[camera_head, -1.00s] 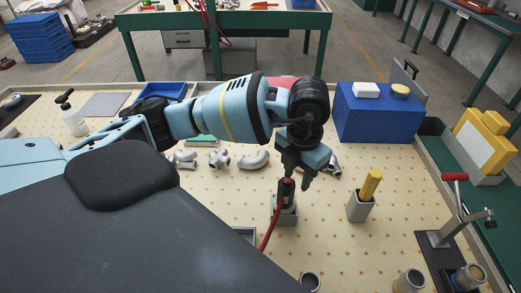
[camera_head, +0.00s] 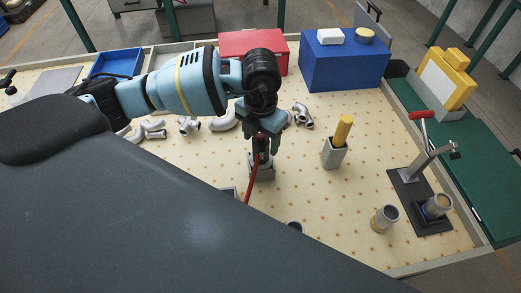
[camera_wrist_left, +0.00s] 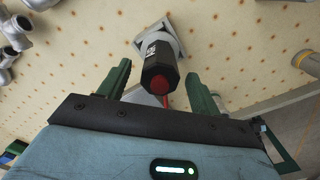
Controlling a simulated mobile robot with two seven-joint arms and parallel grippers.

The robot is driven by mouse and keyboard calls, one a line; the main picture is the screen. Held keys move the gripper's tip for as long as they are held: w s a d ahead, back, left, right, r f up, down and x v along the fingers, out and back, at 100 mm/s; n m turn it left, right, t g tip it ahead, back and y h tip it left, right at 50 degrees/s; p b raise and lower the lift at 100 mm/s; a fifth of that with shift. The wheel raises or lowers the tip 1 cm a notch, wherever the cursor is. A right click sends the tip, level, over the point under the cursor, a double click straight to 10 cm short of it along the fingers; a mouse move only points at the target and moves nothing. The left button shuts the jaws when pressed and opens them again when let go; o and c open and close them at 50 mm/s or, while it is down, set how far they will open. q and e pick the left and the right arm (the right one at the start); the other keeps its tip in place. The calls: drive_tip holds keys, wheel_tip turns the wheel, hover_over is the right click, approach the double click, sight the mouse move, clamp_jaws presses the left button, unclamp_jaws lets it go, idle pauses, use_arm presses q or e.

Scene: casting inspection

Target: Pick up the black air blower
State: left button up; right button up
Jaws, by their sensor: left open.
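The black air blower (camera_head: 262,155) stands upright in a grey square holder (camera_head: 263,173) on the perforated table, with a red hose running down from it toward the front. In the left wrist view the blower (camera_wrist_left: 160,62) shows its dark body and red round end between the two green fingers. My left gripper (camera_head: 261,141) is open and points down over the blower's top, one finger on each side. In the left wrist view there are visible gaps between the fingers and the blower. My right gripper is not in view.
A grey holder with a yellow-handled tool (camera_head: 342,132) stands to the right. Metal pipe fittings (camera_head: 223,121) lie behind. A blue box (camera_head: 345,68) and a red box (camera_head: 250,48) stand at the back. A red-levered clamp stand (camera_head: 421,165) is at the right.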

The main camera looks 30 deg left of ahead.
use_arm(q)
drive_tip(key=shift+f, duration=1.25)
drive_tip(key=c, duration=1.2)
drive_tip(key=shift+r, duration=0.1)
